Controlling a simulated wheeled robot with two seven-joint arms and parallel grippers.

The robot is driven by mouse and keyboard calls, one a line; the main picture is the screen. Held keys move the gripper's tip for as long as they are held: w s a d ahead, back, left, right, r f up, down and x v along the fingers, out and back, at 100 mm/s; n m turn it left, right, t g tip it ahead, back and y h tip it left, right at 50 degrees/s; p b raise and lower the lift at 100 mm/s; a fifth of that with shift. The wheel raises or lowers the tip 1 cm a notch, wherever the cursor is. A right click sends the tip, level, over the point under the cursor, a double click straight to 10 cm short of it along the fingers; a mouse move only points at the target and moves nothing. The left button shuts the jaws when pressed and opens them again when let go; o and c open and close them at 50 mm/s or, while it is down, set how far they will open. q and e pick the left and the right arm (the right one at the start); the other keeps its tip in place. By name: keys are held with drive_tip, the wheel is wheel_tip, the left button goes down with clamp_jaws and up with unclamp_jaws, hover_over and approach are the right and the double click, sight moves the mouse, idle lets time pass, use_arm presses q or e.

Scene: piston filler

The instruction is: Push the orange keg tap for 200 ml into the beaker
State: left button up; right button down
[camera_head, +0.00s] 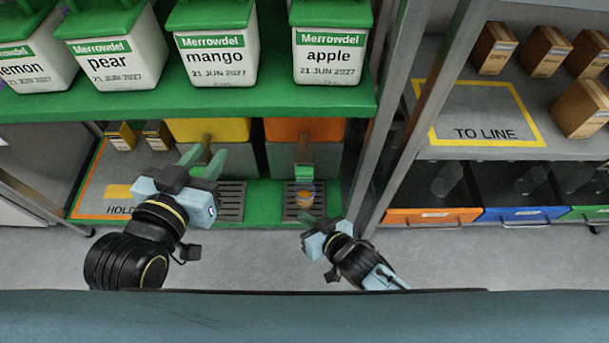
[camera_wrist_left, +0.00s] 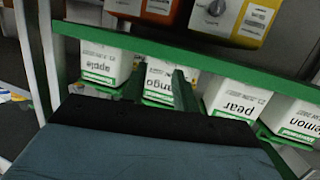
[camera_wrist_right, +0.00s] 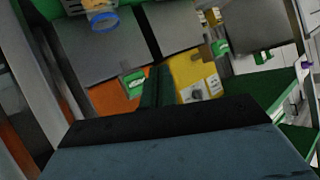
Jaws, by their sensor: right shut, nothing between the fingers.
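The orange keg (camera_head: 303,130) sits on the lower shelf with its green tap (camera_head: 305,174) at the front; the tap also shows in the right wrist view (camera_wrist_right: 133,82). A clear beaker (camera_head: 304,196) holding some orange liquid stands under this tap on the drip tray; its level cannot be read. It also shows in the right wrist view (camera_wrist_right: 102,19). My right gripper (camera_head: 314,222) is shut and empty, just in front of the beaker and apart from the tap. My left gripper (camera_head: 203,158) is open and empty, in front of the yellow keg (camera_head: 207,130).
White fruit-labelled tubs stand on the green upper shelf (camera_head: 345,97). A second drip tray (camera_head: 231,200) lies left of the beaker. A grey upright (camera_head: 385,120) stands right of the keg. Bins and small boxes fill the right rack. Grey floor (camera_head: 240,258) is clear in front.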

sight(298, 180)
drive_tip(key=shift+f, duration=0.2)
